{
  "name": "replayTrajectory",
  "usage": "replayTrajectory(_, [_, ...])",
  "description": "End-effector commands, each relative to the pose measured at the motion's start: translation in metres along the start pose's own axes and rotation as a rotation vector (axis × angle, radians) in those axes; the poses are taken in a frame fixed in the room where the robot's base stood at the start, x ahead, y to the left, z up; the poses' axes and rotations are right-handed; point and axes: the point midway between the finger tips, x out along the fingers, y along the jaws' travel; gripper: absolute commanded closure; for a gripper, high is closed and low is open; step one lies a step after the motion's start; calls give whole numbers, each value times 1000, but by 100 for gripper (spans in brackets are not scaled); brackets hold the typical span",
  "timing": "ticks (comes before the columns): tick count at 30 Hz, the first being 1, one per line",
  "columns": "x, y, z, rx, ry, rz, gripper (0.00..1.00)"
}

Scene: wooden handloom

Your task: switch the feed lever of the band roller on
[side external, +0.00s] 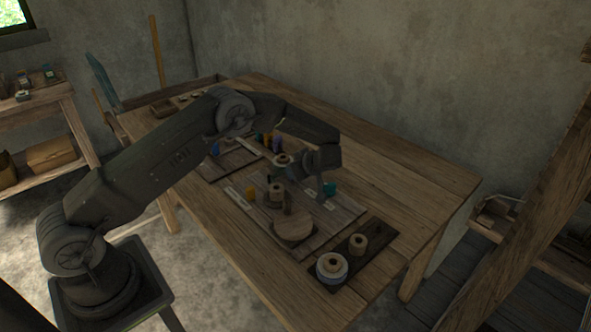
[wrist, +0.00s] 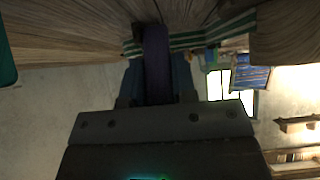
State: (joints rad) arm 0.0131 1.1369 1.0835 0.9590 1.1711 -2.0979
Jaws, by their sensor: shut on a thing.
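My gripper (side external: 296,172) is low over the wooden board (side external: 338,207) in the middle of the table. In the wrist view my gripper (wrist: 155,88) is shut on a dark purple bar (wrist: 156,55) that stands between its fingers. I cannot tell whether this bar is the feed lever. The board carries a round wooden disc (side external: 293,226), a spool (side external: 276,192) beside it, a yellow-orange peg (side external: 250,193) and a teal peg (side external: 329,188). Which part is the band roller is unclear, and my wrist hides some of the board.
A dark tray (side external: 382,238) at the near right of the board holds a tan spool (side external: 357,244) and a pale-rimmed spool (side external: 332,267). Several coloured pegs stand behind my gripper. The table's right side (side external: 400,175) is clear.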

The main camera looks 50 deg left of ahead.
Motion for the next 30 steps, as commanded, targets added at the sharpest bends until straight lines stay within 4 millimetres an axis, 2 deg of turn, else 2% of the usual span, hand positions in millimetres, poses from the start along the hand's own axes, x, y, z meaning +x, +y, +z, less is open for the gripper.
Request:
replayTrajectory(4, [0, 0, 2, 1, -2, 1, 100])
replayTrajectory(5, [0, 0, 2, 1, -2, 1, 73])
replayTrajectory(12, [0, 0, 1, 1, -2, 1, 50])
replayTrajectory(20, [-1, 0, 1, 1, -2, 1, 49])
replayTrajectory(23, [-7, 0, 0, 0, -2, 2, 49])
replayTrajectory(26, [-22, 1, 1, 0, -3, 4, 49])
replayTrajectory(30, [-52, 1, 0, 0, -2, 5, 49])
